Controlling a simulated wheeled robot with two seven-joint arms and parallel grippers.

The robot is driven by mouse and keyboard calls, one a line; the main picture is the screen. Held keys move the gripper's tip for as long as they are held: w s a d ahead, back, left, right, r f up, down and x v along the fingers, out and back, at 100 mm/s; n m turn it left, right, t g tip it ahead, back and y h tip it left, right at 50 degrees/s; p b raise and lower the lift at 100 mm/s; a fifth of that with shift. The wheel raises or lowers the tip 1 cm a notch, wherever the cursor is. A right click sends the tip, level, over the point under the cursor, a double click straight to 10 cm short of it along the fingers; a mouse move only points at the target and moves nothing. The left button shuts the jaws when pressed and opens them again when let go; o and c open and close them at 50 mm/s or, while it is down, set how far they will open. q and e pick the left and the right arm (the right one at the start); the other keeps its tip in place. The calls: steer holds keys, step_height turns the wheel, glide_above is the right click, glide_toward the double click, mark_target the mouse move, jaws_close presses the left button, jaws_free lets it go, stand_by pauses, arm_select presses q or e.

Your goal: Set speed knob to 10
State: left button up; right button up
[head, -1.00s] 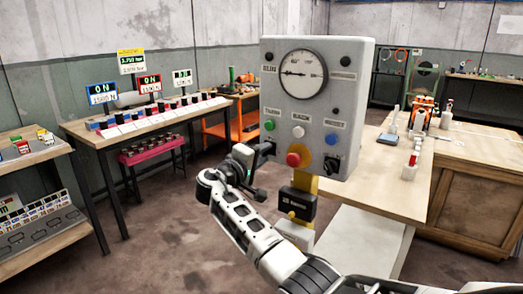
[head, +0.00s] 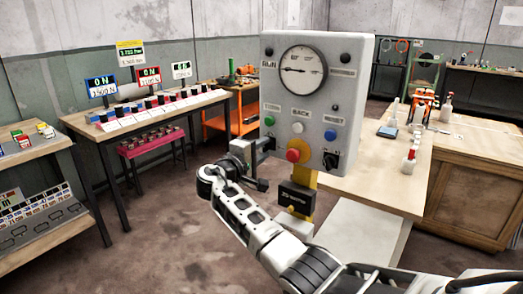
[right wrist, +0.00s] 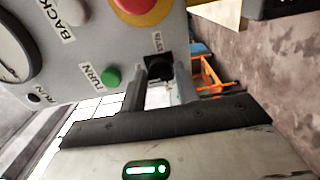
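The grey control box (head: 350,100) stands upright on a yellow post in the head view, with a round dial (head: 299,70) near its top. A black knob (right wrist: 158,68) sits below the green button (right wrist: 111,77) in the right wrist view; its label is not clearly readable. My right gripper (right wrist: 161,78) has its fingers apart, one on each side of this knob; I cannot tell if they touch it. In the head view my right gripper (head: 264,147) is at the box's lower left and hides that knob. My left gripper is not in view.
The box also carries a white button (head: 298,127), a blue button (head: 330,137), a red button (head: 293,155) on yellow and another black knob (head: 331,160) at lower right. A wooden bench (head: 375,185) stands close behind on the right. Open floor lies to the left.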

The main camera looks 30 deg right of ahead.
steer(key=o, duration=0.3)
steer(key=b+v, duration=0.2)
steer(key=v, duration=1.4)
steer(key=shift+b, duration=0.4)
steer(key=shift+f, duration=0.2)
steer(key=s+a+f+n+t+y, duration=0.1)
steer(key=s+f+y, duration=0.25)
steer(key=f, duration=0.55)
steer(key=s+a+f+n+t+y, duration=0.1)
steer(key=s+f+y, duration=0.25)
steer(key=f, duration=0.55)
steer(key=s+a+f+n+t+y, duration=0.15)
steer(key=f+y, duration=0.25)
steer(key=f, duration=0.5)
steer(key=s+a+f+m+y, duration=0.1)
steer(key=s+a+m+y, duration=0.1)
steer(key=s, duration=0.7)
steer(key=s+a+f+m+y, duration=0.1)
steer(key=s+a+m+y, duration=0.2)
steer(key=s+y, duration=0.3)
steer(key=s+a, duration=0.1)
steer(key=s, duration=0.3)
steer(key=shift+f+y, duration=0.4)
